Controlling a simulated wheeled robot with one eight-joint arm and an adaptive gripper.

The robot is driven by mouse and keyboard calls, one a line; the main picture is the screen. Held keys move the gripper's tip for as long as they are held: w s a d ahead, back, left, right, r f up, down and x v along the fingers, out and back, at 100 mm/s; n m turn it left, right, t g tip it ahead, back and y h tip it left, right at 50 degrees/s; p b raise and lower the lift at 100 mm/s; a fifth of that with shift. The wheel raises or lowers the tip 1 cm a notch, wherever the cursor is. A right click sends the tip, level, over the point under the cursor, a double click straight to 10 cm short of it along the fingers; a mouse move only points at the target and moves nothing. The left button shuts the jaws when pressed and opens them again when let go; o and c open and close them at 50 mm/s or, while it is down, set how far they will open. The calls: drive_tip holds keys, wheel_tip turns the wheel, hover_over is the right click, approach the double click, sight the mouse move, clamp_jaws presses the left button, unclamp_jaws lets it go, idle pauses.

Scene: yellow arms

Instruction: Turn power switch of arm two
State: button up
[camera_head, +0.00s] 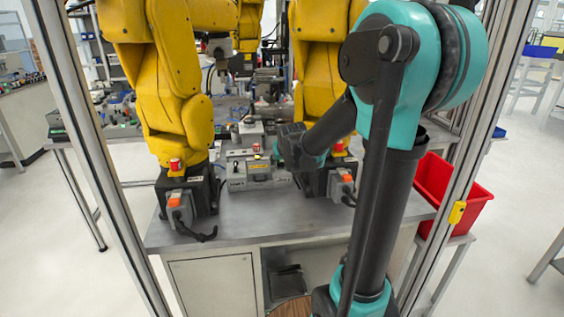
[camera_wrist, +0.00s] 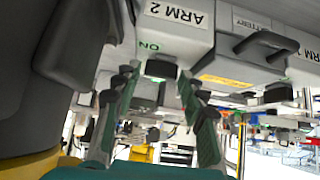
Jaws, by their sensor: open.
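The grey box marked ARM 2 (camera_wrist: 185,35) fills the upper middle of the wrist view, with its label upside down. A black knob (camera_wrist: 160,69) sits on it below the green word ON. I take this knob to be the power switch. My gripper (camera_wrist: 159,76) is open, one finger on each side of the knob. I cannot tell whether either finger touches it. In the head view my teal and black wrist (camera_head: 298,148) is over the bench between the two yellow arms, and the gripper's fingers cannot be made out there.
A grey box marked BATTERY (camera_wrist: 265,40) with a black handle adjoins the ARM 2 box. Two yellow arms, left (camera_head: 172,80) and right (camera_head: 318,70), stand on the grey bench (camera_head: 260,225). Frame posts flank the bench. A red bin (camera_head: 462,195) is at right.

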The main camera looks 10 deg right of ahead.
drive_tip(key=c, duration=0.9)
drive_tip(key=shift+o, duration=0.2)
drive_tip(key=shift+d, duration=0.1)
drive_tip(key=shift+n+y, duration=1.2)
drive_tip(key=shift+n, duration=0.3)
drive_tip(key=o, duration=0.9)
drive_tip(key=shift+c, duration=0.2)
